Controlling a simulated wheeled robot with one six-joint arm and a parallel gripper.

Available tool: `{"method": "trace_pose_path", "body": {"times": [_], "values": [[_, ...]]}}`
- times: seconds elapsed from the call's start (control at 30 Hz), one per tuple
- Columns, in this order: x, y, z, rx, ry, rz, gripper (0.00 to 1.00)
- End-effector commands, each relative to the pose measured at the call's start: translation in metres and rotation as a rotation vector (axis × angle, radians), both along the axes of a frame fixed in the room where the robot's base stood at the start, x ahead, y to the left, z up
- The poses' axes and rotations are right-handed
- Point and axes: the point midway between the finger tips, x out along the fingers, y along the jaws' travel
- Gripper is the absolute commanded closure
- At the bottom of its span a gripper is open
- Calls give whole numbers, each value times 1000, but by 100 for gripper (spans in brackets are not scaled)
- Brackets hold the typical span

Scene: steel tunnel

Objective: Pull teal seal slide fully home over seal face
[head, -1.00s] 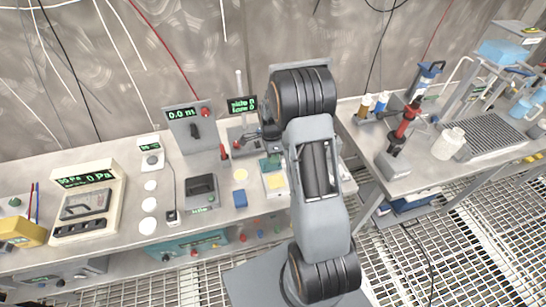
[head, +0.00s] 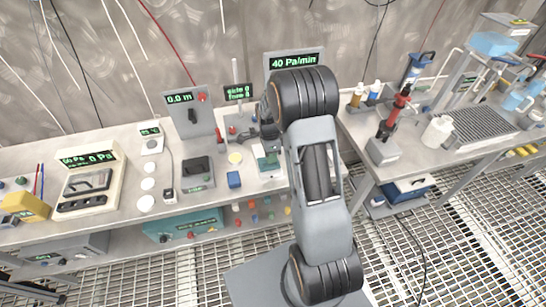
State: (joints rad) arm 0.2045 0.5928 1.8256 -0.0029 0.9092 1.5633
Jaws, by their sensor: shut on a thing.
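The teal seal slide (head: 267,159) shows as a small teal piece on a pale block-like fixture (head: 270,174) on the left bench, just left of my arm. My gripper (head: 263,146) reaches down to it from above and is shut on it. My wrist and arm cover the right side of the fixture. The seal face cannot be made out, so I cannot tell how much of it the slide covers.
A grey panel reading 0.0 m (head: 190,118) stands behind. A display reading 40 Pa/min (head: 295,61) rises behind my arm. A gap separates the right bench (head: 360,171).

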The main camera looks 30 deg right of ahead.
Motion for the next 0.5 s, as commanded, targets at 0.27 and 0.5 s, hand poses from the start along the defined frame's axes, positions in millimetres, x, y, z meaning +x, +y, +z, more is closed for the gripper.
{"method": "trace_pose_path", "body": {"times": [0.27,0.5], "values": [[-5,1,-1,4,18,-1,83],[-4,1,-1,4,15,-1,64]]}}
